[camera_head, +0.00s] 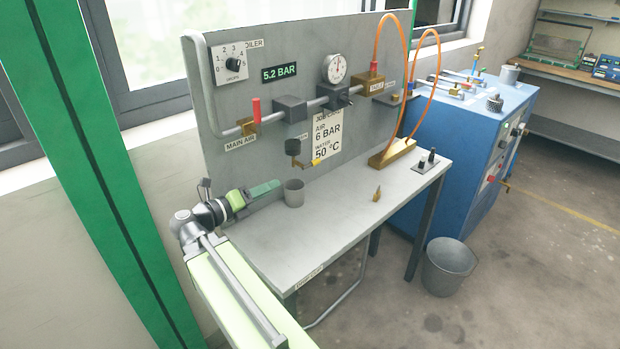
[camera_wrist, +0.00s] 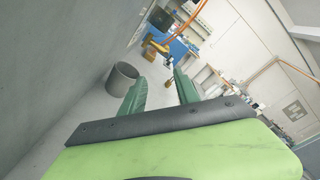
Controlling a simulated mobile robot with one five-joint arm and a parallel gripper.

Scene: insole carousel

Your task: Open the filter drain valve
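The likely filter drain valve is a small dark-and-brass fitting (camera_head: 293,148) with a yellow lever (camera_head: 317,162) to its lower right, on the grey panel below a dark block on the pipe. The lever points right and slightly down; its exact setting is hard to tell. A grey cup (camera_head: 294,193) stands on the bench below the fitting; it also shows left of my fingers in the wrist view (camera_wrist: 122,78). My gripper (camera_head: 272,188) is left of the cup, below and left of the fitting. In the wrist view its green fingers (camera_wrist: 160,90) are apart with nothing between them.
The panel carries a red-handled main air valve (camera_head: 256,110), a gauge (camera_head: 334,68) and a 5.2 BAR display (camera_head: 280,72). Orange hose loops down to a brass block (camera_head: 392,153). A brass piece (camera_head: 377,195) lies on the bench (camera_head: 320,232). A bucket (camera_head: 449,266) stands on the floor.

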